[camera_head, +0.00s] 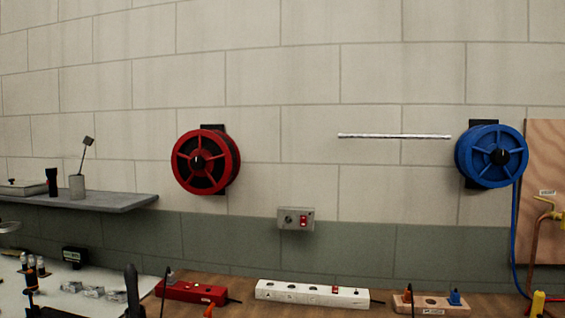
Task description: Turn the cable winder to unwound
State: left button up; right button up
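Two cable winders are mounted on the block wall. The red winder (207,161) hangs left of centre on a dark bracket, and no cable is seen hanging from it. The blue winder (490,155) hangs at the right on a dark bracket. A blue cable (516,230) runs down from its right side toward the bench. Both winders have a spoked face with a dark hub. I cannot tell how much cable is wound on either.
A grey shelf (100,200) juts out at left with a cup (77,187) on it. A wall switch box (296,219) sits between the winders. Below, a red power strip (190,291) and a white one (312,294) lie on the bench. Copper pipework (533,245) stands at right.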

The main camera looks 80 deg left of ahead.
aim_at(197, 164)
jog(key=u, duration=3.25)
jog(key=i+l, duration=0.1)
